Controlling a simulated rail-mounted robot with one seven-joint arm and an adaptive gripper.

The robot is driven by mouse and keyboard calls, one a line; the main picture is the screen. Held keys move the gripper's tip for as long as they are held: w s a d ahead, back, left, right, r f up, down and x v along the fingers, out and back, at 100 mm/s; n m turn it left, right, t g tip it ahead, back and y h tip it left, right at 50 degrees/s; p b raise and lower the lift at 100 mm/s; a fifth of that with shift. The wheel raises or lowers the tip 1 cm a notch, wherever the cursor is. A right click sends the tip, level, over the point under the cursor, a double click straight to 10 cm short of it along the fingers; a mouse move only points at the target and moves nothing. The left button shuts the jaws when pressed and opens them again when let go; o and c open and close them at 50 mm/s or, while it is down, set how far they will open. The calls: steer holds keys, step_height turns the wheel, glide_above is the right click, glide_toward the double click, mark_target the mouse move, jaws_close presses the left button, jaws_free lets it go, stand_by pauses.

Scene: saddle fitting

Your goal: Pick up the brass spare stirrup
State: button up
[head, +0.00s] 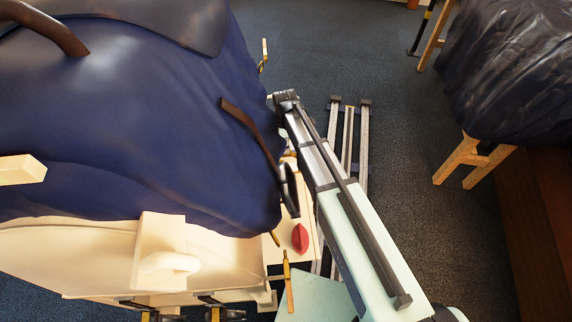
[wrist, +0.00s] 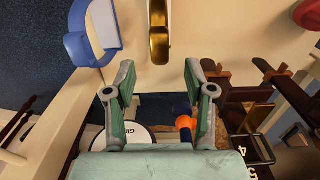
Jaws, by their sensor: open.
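A shiny brass piece, which looks like the brass spare stirrup (wrist: 159,42), is at the top centre of the wrist view against a cream surface. Its upper part is cut off by the picture edge. My gripper (wrist: 158,78) is open, its two green-grey fingers spread apart. The brass piece lies just beyond the fingertips, roughly in line with the gap between them. Nothing is held between the fingers. In the head view my arm reaches beside the navy-covered form, and I cannot make out the fingers or this brass piece there.
A blue-and-white looped object (wrist: 78,48) is left of the brass piece. Dark brown racks (wrist: 240,95) stand close on the right. An orange-and-blue item (wrist: 184,122) and a white round label (wrist: 136,137) lie below. A red object (head: 300,238) sits on a cream ledge near my arm.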

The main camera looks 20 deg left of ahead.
steer(key=shift+w+d+f, duration=0.1)
steer(key=shift+f, duration=3.2)
jaws_close()
